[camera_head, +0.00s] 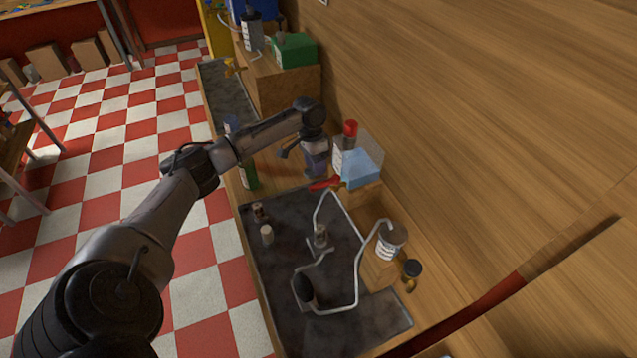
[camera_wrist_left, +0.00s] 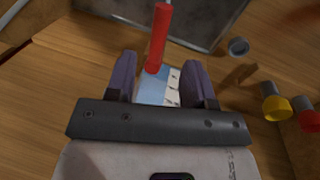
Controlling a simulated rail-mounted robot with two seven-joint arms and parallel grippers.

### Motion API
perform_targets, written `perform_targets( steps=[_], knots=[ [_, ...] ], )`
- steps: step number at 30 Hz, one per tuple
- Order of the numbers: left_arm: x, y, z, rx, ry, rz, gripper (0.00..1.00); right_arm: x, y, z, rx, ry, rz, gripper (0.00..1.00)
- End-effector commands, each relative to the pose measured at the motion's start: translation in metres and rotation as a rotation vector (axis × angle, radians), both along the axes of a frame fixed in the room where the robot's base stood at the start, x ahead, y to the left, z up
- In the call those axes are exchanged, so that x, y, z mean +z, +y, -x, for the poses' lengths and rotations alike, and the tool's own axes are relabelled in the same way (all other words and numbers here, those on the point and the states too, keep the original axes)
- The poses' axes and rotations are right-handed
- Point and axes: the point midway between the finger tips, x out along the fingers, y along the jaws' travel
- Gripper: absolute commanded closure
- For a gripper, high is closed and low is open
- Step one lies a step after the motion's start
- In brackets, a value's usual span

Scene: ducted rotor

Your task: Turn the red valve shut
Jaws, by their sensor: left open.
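A red bar (camera_head: 325,184), which looks like the red valve's handle, lies at the back edge of the dark sunken tray in the head view. In the left wrist view a red bar (camera_wrist_left: 158,38) stands just beyond my fingertips, near the gap between them. My left gripper (camera_head: 316,172) reaches down over the wooden bench close to this bar. Its two purple fingers (camera_wrist_left: 160,80) are apart and the jaws are open. I cannot tell whether a finger touches the bar. The valve's body is not clearly visible. My right gripper is not in view.
A dark tray (camera_head: 270,290) with bent metal tubing (camera_head: 357,270) lies in front. A light blue block (camera_head: 361,167), a red-capped bottle (camera_head: 350,133) and a labelled can (camera_head: 389,242) stand beside it. A green bottle (camera_head: 249,176) stands left of the gripper. A wooden wall closes the right.

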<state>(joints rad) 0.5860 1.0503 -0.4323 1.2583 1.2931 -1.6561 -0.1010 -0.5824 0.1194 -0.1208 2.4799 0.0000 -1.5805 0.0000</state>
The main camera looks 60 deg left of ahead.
Motion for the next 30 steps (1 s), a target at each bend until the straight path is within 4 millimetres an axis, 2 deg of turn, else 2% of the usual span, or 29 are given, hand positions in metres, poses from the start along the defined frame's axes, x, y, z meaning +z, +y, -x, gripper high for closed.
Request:
perform_targets(
  steps=[1,6,13,19,28,30],
  knots=[
    [-0.011,-0.002,0.0,0.0,0.002,0.001,0.52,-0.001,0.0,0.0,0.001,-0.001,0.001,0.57],
    [-0.039,-0.008,0.001,0.001,0.001,0.001,0.52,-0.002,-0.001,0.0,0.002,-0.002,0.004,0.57],
    [-0.063,-0.013,0.0,0.001,-0.001,0.0,0.52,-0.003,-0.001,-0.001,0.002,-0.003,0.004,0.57],
    [-0.072,-0.014,0.001,0.0,-0.001,-0.001,0.52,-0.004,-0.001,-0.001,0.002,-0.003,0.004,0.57],
    [-0.073,-0.015,0.001,0.0,-0.001,-0.001,0.52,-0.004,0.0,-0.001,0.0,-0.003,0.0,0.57],
    [-0.073,-0.015,0.0,0.0,-0.001,-0.001,0.56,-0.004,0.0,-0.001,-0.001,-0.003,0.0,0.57]
  ],
)
